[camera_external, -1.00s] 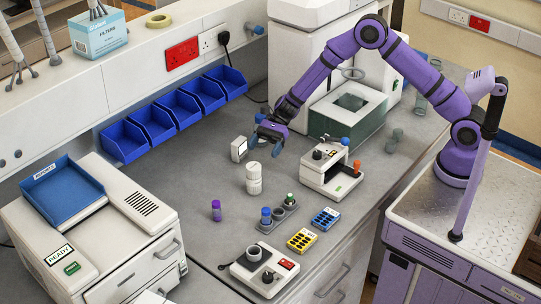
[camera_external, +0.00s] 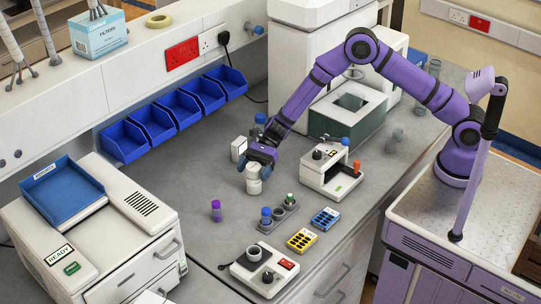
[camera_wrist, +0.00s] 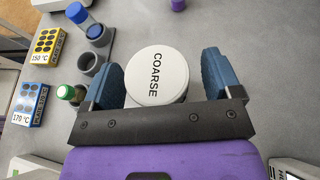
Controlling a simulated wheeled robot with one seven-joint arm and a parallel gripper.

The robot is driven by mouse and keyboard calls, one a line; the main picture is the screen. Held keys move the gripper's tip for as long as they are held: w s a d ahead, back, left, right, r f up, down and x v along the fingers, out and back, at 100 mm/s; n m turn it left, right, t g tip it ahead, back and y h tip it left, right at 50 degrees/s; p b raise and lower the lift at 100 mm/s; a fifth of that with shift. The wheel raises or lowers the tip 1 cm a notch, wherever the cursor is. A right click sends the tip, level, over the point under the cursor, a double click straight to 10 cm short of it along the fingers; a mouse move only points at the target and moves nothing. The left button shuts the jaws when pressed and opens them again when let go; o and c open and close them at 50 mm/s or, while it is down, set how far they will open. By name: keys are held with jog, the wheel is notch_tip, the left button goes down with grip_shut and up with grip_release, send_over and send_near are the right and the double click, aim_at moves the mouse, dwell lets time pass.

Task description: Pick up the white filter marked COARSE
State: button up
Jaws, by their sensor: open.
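The white filter (camera_external: 253,187) stands upright on the grey bench, a short white cylinder. In the wrist view its round top (camera_wrist: 157,76) reads COARSE and lies between the two blue fingers of my gripper (camera_wrist: 164,80). The fingers are apart, with a narrow gap to the left of the filter and a wider one to the right. In the external view my gripper (camera_external: 260,165) points down right at the filter's top and hides part of it.
A purple-capped tube (camera_external: 216,210) stands in front, to the left. A grey tube holder (camera_external: 279,217), a yellow block (camera_external: 302,240) and a blue block (camera_external: 325,218) are to the right. A white instrument (camera_external: 331,172) stands close on the right, a small white box (camera_external: 238,149) behind.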

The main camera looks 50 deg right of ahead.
jog(key=c, duration=1.1)
jog(key=shift+o, duration=0.2)
jog(key=shift+r, duration=0.1)
